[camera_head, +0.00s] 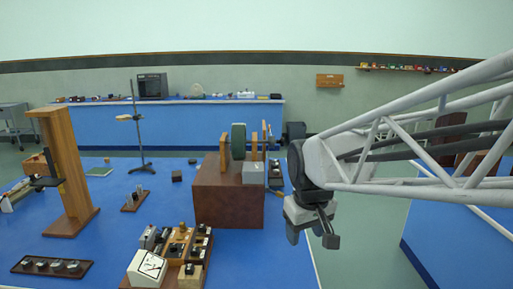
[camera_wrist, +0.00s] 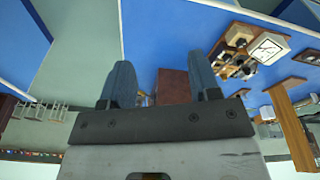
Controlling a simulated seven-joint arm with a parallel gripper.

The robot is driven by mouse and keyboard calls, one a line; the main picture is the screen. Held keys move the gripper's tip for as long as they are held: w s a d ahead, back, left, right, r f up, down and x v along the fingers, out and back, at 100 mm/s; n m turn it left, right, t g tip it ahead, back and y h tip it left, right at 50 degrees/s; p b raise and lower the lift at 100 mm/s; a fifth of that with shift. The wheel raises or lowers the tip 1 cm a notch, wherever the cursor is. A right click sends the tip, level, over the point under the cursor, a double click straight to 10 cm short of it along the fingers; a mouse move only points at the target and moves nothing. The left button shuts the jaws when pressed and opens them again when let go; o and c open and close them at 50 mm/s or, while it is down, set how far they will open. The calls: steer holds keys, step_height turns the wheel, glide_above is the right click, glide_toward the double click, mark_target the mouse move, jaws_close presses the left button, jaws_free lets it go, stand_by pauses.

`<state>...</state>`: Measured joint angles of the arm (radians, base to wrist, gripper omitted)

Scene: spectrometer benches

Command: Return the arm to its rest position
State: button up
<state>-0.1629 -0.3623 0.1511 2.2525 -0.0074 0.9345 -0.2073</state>
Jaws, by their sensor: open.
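My gripper (camera_head: 311,226) hangs at the end of my arm, which reaches in from the right in the head view. It is in the air by the right edge of the near blue bench (camera_head: 120,245), right of the brown box. In the wrist view my gripper (camera_wrist: 158,85) shows two blue-grey fingers spread apart with nothing held between them. The wrist view is turned upside down, with the bench and floor at the top.
Left are meters (camera_head: 147,268), a wooden post (camera_head: 66,170) and a thin stand (camera_head: 138,130). Open floor (camera_head: 365,245) separates this bench from another blue bench (camera_head: 455,245) at right.

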steer(key=s+d+f+m, duration=0.1)
steer(key=s+d, duration=0.3)
steer(key=s, duration=0.4)
steer(key=s+d+f+m, duration=0.1)
steer(key=s+d+m, duration=0.2)
steer(key=s, duration=0.5)
steer(key=shift+s+d+f+t, duration=0.2)
steer(key=shift+d+f+t, duration=0.1)
steer(key=shift+d+f, duration=0.1)
